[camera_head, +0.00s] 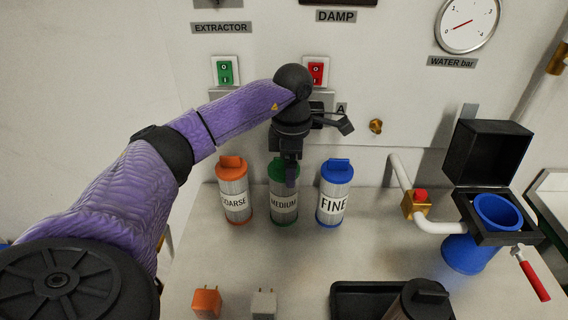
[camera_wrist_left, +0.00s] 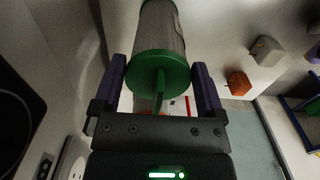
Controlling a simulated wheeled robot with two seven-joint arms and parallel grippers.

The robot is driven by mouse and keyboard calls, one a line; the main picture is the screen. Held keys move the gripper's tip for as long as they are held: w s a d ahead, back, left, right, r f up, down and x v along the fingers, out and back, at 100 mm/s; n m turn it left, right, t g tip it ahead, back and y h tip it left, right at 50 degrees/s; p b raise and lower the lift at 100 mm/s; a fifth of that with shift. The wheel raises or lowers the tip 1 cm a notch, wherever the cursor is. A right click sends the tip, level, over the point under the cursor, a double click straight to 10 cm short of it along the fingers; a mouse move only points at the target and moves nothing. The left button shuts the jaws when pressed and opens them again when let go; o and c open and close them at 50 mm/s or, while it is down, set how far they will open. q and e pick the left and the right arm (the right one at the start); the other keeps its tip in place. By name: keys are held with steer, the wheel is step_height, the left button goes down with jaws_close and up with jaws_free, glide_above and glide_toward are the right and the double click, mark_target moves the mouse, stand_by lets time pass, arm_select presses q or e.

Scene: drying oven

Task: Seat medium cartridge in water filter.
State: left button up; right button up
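The medium cartridge (camera_head: 284,203) stands upright on the counter between the other two. It has a green cap and a "MEDIUM" label. My left gripper (camera_head: 291,178) is directly above and in front of its cap, partly hiding it. In the left wrist view, the green cap (camera_wrist_left: 160,70) with its upright tab lies between the spread fingers of the left gripper (camera_wrist_left: 162,95), with gaps on both sides. The water filter (camera_head: 466,254) is a blue housing at the right, with a blue open-topped cup (camera_head: 497,212) and its black lid (camera_head: 487,152) raised. My right gripper is not in view.
The coarse cartridge (camera_head: 234,204) with orange cap and the fine cartridge (camera_head: 333,207) with blue cap stand close on either side. A black tray (camera_head: 345,295) with a dark capped cylinder (camera_head: 423,300) is at the front. A white pipe with valve (camera_head: 416,203) and a red-handled lever (camera_head: 535,281) flank the filter.

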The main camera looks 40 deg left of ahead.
arm_select(q)
jaws_close()
